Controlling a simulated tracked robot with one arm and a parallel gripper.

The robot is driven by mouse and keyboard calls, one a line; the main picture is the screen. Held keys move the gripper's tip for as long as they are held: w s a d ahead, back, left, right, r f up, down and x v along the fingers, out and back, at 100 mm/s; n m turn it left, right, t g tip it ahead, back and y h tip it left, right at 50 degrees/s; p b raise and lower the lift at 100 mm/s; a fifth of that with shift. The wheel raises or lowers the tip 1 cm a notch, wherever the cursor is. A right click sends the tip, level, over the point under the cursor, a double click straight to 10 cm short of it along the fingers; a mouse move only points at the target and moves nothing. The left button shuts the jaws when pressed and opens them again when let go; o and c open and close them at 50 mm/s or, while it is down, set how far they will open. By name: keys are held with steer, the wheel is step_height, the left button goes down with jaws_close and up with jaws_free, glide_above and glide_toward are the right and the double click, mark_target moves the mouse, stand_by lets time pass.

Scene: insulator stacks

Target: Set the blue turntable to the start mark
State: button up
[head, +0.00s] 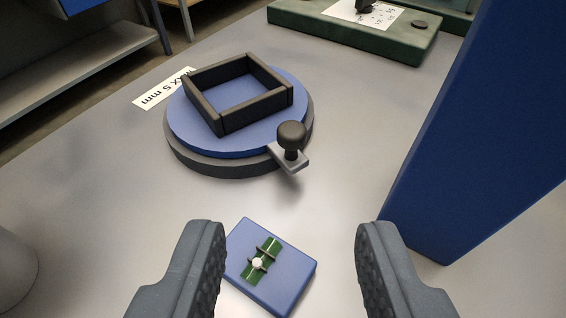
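The blue turntable (188,133) sits on a dark grey round base (200,165) in the upper left middle of the head view. A black square frame (213,116) is fixed on top of it. A grey tab with a dark round knob (291,135) sticks out from its near right edge. My gripper (290,245) is open and empty in the foreground, its two padded fingers wide apart, nearer to me than the turntable and not touching it. I cannot make out a start mark.
A blue block with a green level vial (285,279) lies on the grey table between my fingers. A tall blue post (480,120) stands at right. A white label (152,95) lies behind the turntable. A green plate (350,32) with a paper sheet is at the back.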

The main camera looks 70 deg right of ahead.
mark_target(291, 131)
steer(key=b+x, duration=0.2)
steer(key=x, duration=1.2)
steer(key=shift+f+b, duration=0.2)
steer(key=shift+b, duration=0.1)
